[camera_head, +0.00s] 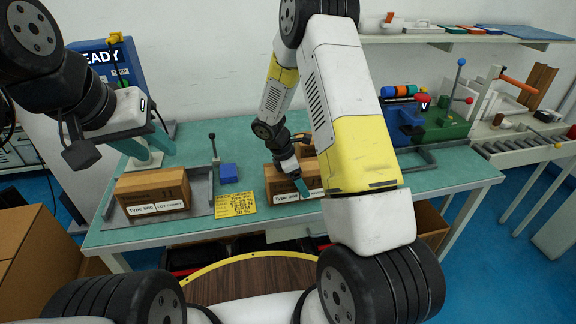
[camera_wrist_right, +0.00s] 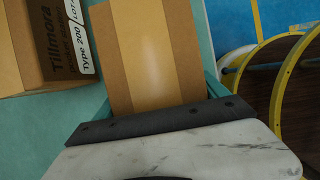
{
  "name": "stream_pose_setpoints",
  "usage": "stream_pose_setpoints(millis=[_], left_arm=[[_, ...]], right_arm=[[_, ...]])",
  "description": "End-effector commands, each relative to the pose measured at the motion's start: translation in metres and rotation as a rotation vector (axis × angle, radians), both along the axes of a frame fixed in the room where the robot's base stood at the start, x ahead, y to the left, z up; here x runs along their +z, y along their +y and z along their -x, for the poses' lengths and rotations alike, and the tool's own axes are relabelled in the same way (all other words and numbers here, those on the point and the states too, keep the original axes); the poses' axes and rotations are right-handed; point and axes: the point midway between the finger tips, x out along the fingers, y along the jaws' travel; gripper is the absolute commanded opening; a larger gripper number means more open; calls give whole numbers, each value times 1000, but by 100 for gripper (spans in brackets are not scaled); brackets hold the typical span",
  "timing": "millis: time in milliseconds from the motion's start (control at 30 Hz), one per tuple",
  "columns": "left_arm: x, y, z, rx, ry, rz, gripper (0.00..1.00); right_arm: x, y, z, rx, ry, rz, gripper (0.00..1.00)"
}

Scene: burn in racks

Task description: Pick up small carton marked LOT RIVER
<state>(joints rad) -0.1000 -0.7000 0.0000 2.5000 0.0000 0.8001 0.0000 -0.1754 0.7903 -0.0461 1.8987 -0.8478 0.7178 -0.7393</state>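A brown carton (camera_head: 152,190) with a white label that seems to start "Type 500" sits on a grey tray at the left of the green table; its lot word is too small to read. A plain brown carton face (camera_wrist_right: 150,50) lies directly before my right gripper (camera_head: 297,178), whose teal finger crosses the mid-table cartons in the head view. Whether it grips is unclear. My left gripper (camera_head: 150,148) is open and empty above the left carton.
A yellow note (camera_head: 236,204) and a blue block (camera_head: 228,172) lie between the cartons. A green and blue fixture with levers (camera_head: 440,122) stands at the right of the table (camera_head: 455,172). Large boxes (camera_head: 50,255) stand at lower left. A shelf (camera_head: 450,38) hangs behind.

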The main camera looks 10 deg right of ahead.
Motion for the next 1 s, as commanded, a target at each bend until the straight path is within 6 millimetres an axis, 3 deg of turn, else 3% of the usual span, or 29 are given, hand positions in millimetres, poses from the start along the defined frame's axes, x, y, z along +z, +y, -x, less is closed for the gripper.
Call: stream_pose_setpoints(millis=[33,300,367,733,1000], left_arm=[[0,0,0,0,0,0,36],[0,0,0,0,0,0,36],[0,0,0,0,0,0,36],[0,0,0,0,0,0,36],[0,0,0,0,0,0,36]], right_arm=[[0,0,0,0,0,0,71],[0,0,0,0,0,0,18],[1,0,-1,0,-2,0,9],[6,0,-1,-1,-3,0,9],[30,0,-1,-1,-5,0,9]])
